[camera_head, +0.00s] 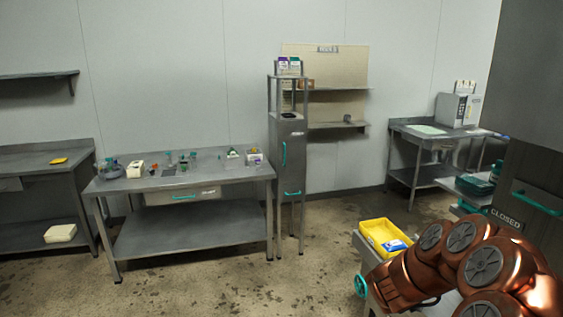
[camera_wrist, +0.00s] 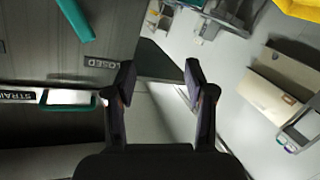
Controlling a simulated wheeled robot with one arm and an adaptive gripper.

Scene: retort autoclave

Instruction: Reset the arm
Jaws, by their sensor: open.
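My arm (camera_head: 470,262), copper-coloured with grey joint caps, is folded at the lower right of the head view. Its gripper is not clearly seen there. In the wrist view my gripper (camera_wrist: 158,80) has two dark fingers spread apart with nothing between them. Past the fingers are a pale wall and a grey door panel (camera_wrist: 40,40) with a teal handle and a CLOSED sign, seen at a turned angle. The same sign (camera_head: 506,217) shows at the right of the head view.
A yellow bin (camera_head: 372,228) with a blue-and-white item sits close beside my arm. A steel workbench (camera_head: 140,187) with several small items stands left, a narrow cabinet (camera_head: 286,150) at centre, and another table (camera_head: 408,132) at back right. The floor in front is open.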

